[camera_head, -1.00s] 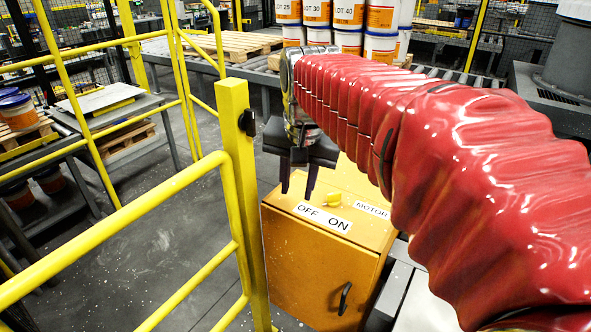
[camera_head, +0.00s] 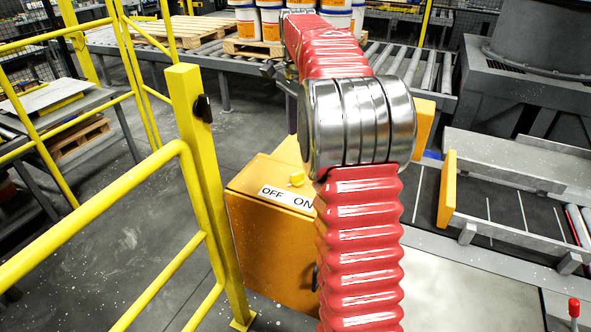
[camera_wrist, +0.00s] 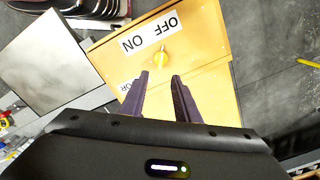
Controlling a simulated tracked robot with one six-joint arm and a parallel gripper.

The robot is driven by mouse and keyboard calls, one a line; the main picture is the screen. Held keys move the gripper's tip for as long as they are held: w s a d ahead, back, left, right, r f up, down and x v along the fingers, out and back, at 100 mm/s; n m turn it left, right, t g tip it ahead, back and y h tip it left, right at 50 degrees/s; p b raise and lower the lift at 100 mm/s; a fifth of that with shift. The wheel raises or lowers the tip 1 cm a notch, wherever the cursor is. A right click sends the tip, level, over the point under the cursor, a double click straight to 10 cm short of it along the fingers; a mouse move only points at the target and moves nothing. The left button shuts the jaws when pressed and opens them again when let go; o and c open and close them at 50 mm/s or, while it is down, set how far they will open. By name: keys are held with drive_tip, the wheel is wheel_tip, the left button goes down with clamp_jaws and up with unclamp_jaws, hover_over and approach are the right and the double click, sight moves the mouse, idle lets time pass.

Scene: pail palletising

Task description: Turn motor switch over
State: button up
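An orange control box (camera_head: 268,250) stands left of centre in the head view, and it fills the middle of the wrist view (camera_wrist: 205,50). The switch (camera_wrist: 161,60) and label (camera_wrist: 149,36) also show in the wrist view. I cannot tell which word the switch points to. My gripper (camera_wrist: 161,77) is open and empty. Its two dark fingertips point at the switch with a gap between them, appearing just short of it. In the head view my arm hides most of the gripper.
A yellow railing post (camera_head: 205,180) stands close left of the box. Behind are a roller conveyor (camera_head: 225,66) and pails (camera_head: 335,18) on a pallet. On the right are a conveyor with an orange-ended guard (camera_head: 448,188) and a large grey machine (camera_head: 535,75).

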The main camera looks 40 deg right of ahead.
sight(298, 174)
drive_tip(key=shift+d, duration=0.2)
drive_tip(key=shift+f, duration=0.1)
wheel_tip(298, 174, down, 14)
drive_tip(key=shift+r, duration=0.15)
idle(0.7)
drive_tip(key=shift+c, duration=0.4)
clamp_jaws()
